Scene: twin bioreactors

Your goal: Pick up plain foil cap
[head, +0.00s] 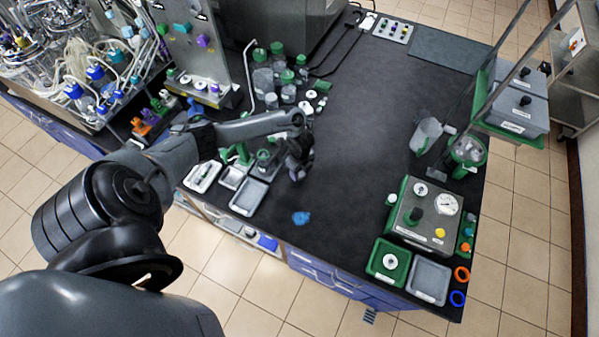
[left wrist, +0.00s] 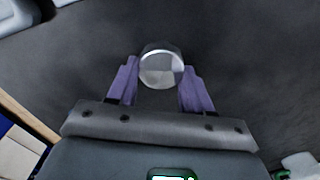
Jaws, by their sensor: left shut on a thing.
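The plain foil cap (left wrist: 162,66) is a shiny silver, round piece in the left wrist view. It sits between the two purple fingertips of my left gripper (left wrist: 160,76), which is shut on it. In the head view my left gripper (head: 300,170) is low over the dark bench, just right of the small trays. The cap cannot be made out in the head view, and how far it is above the bench is hard to tell. My right gripper is not in view.
A grey tray (head: 248,196) lies left of my gripper. A blue crumpled item (head: 301,218) lies near the front edge. Clear bottles with green caps (head: 277,50) stand behind. A control box (head: 425,214) stands at right. The dark bench middle (head: 365,125) is free.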

